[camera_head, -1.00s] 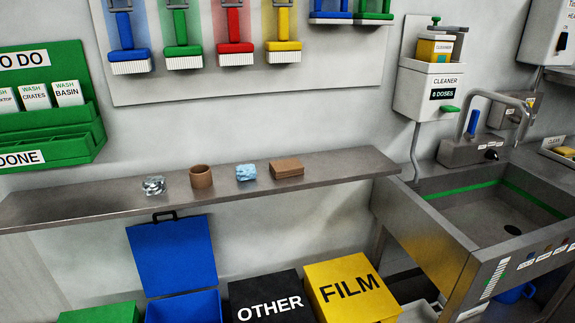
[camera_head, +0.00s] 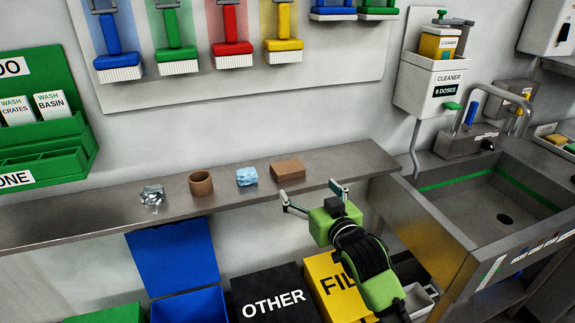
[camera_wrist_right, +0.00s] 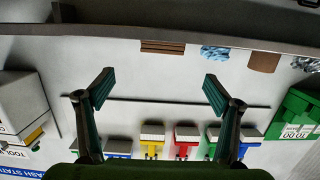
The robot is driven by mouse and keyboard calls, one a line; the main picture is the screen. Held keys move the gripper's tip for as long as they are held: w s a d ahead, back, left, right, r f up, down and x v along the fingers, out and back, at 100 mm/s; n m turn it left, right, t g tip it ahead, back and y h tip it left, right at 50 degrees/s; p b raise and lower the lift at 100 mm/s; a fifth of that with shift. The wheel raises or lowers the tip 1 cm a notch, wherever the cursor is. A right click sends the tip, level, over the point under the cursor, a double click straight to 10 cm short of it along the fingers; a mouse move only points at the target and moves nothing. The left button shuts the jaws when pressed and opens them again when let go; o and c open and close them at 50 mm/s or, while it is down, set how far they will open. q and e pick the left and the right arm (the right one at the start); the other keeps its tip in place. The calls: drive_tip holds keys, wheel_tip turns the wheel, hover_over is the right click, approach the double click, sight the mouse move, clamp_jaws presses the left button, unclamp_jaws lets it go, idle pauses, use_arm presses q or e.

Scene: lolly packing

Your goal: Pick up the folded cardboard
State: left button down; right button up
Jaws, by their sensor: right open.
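The folded cardboard (camera_head: 288,170) is a flat brown block at the right end of a row of items on the grey shelf (camera_head: 90,222). My right gripper (camera_head: 313,196) is open and empty, just in front of the shelf edge and slightly right of the cardboard, not touching it. In the right wrist view the cardboard (camera_wrist_right: 163,47) shows beyond the open fingers (camera_wrist_right: 157,90), near the top middle. My left gripper is not in view.
Left of the cardboard on the shelf are a blue crumpled piece (camera_head: 246,176), a brown cardboard ring (camera_head: 200,183) and crumpled foil (camera_head: 152,198). Below stand an open blue bin (camera_head: 175,255), a black OTHER bin (camera_head: 270,290) and a yellow FILM bin (camera_head: 325,290). A sink (camera_head: 500,210) is right.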

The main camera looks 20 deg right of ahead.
sight(290, 170)
drive_tip(key=w, duration=0.5)
drive_tip(key=w+p, duration=0.1)
drive_tip(key=w, duration=0.2)
drive_tip(key=shift+w+a+f, duration=0.1)
drive_tip(key=shift+a+f, duration=0.05)
drive_tip(key=shift+f, duration=0.25)
drive_tip(key=shift+w+a+f+p, duration=0.15)
drive_tip(key=shift+w+p, duration=0.2)
drive_tip(key=shift+w, duration=0.3)
drive_tip(key=shift+w+a+f+p, duration=0.15)
drive_tip(key=shift+w+f+p, duration=0.1)
drive_tip(key=shift+w, duration=0.75)
drive_tip(key=shift+w+a+f+p, duration=0.1)
drive_tip(key=shift+w+f+p, duration=0.15)
drive_tip(key=shift+w, duration=0.7)
drive_tip(key=c, duration=1)
